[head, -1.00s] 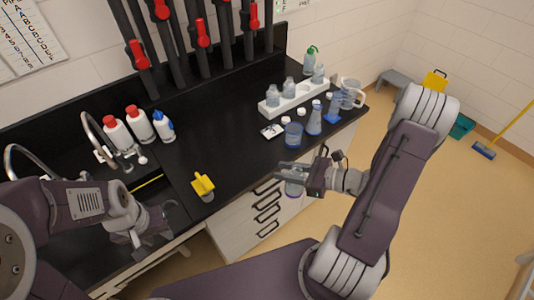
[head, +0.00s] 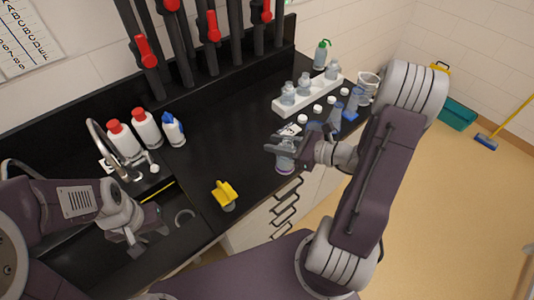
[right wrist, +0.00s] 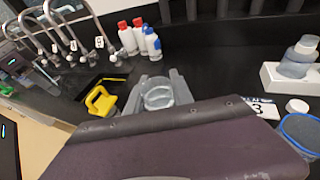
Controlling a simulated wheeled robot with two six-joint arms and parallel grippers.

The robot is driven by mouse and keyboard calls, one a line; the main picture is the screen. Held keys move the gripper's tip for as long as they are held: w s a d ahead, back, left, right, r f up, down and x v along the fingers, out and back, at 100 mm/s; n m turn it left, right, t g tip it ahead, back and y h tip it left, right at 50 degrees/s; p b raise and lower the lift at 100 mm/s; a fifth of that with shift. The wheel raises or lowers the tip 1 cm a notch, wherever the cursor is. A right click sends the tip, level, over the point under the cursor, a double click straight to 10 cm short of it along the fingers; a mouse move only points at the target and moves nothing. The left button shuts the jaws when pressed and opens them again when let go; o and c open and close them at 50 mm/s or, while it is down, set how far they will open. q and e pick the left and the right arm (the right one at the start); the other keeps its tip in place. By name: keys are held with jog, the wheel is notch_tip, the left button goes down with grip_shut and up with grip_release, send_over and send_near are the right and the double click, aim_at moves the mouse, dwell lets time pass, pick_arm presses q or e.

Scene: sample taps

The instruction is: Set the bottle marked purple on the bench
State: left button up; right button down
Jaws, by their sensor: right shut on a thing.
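My right gripper (head: 284,147) is shut on a clear bottle (head: 285,163) with a purplish band near its base. The bottle is upright and shows against the black bench (head: 215,150) near its front edge. I cannot tell whether its base touches the top. In the right wrist view the bottle's round mouth (right wrist: 158,96) sits between the two fingers (right wrist: 158,92); its lower part is hidden. My left gripper (head: 135,242) is empty and open over the sink area at the lower left.
A white rack (head: 308,95) with several bottles stands right of the held bottle, with white caps, a number card (head: 290,130) and a beaker (head: 368,84) near it. A yellow-handled thing (head: 224,193) is at the front edge. White bottles (head: 147,128) stand behind. The bench middle is clear.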

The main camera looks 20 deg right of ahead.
jog(key=w+f, duration=0.6)
jog(key=f, duration=0.1)
jog(key=shift+w+a+f+p, duration=0.3)
jog(key=shift+a+f+p, duration=0.1)
jog(key=shift+p, duration=0.05)
jog(key=shift+s+f, duration=0.1)
jog(key=shift+f+b, duration=0.1)
jog(key=shift+b, duration=0.2)
jog(key=c, duration=1.1)
grip_release()
